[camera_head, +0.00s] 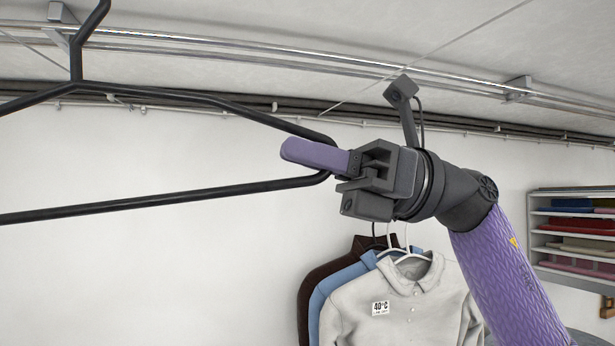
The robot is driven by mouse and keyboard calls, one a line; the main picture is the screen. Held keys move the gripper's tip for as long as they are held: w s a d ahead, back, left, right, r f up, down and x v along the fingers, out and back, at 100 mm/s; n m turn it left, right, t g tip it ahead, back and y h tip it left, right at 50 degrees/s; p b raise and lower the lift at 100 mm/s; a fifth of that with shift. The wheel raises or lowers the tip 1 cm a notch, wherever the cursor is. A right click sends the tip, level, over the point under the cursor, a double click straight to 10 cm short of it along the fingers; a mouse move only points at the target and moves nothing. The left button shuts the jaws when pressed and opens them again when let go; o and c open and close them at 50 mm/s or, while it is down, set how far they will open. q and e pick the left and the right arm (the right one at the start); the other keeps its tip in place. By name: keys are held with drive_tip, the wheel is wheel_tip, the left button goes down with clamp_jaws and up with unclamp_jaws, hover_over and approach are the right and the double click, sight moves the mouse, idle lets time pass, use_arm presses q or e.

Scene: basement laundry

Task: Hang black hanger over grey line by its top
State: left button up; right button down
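The black hanger (190,97) spans the left half of the head view, and its left end is out of frame. Its hook (77,50) points up, and the hook's tip is cut off by the top edge. My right gripper (318,156) is shut on the hanger's right corner, with a purple finger across it. A thin grey line (455,42) runs diagonally from the top edge down toward the wall, right of the hook; I cannot tell its depth. My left gripper is not in view.
Silver pipes (300,62) run along the ceiling, held by brackets (518,88), with darker pipes (555,132) below. Shirts on hangers (405,300) hang below my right gripper. A shelf with folded cloths (575,225) stands at the right. The white wall at left is bare.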

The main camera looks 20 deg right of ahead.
sight(96, 204)
drive_tip(key=shift+f+n+g+y+b, duration=0.2)
drive_tip(key=shift+n+g+y+b, duration=0.15)
drive_tip(key=shift+g+y, duration=0.2)
drive_tip(key=shift+r+g+y, duration=0.2)
drive_tip(key=shift+g+y, duration=0.15)
drive_tip(key=shift+w+a+f+b, duration=0.2)
drive_tip(key=shift+a+f, duration=0.45)
drive_tip(key=shift+a, duration=2)
drive_tip(key=shift+w+a+f+b, duration=0.1)
drive_tip(key=shift+w+a+f, duration=0.45)
drive_tip(key=shift+a, duration=2.05)
drive_tip(key=shift+w+a+f+b, duration=0.1)
drive_tip(key=shift+a+f, duration=0.7)
drive_tip(key=shift+a, duration=1.85)
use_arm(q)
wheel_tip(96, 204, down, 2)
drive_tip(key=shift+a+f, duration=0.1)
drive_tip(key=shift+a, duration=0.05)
